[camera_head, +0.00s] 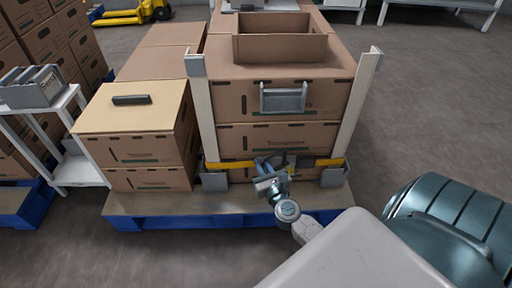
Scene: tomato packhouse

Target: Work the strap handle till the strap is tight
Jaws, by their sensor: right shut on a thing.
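A yellow strap (217,166) runs across the front of the carton stack, low down, between two pale upright corner posts. Its ratchet and strap handle (262,164) sit near the middle of the strap, small and partly hidden by my gripper. My right gripper (268,180) is shut on the strap handle, in front of the lowest carton. I cannot tell how tight the strap is. My left gripper is out of view.
The cartons (300,98) stand on a blue pallet (150,224). A white stand (78,172) is at the left.

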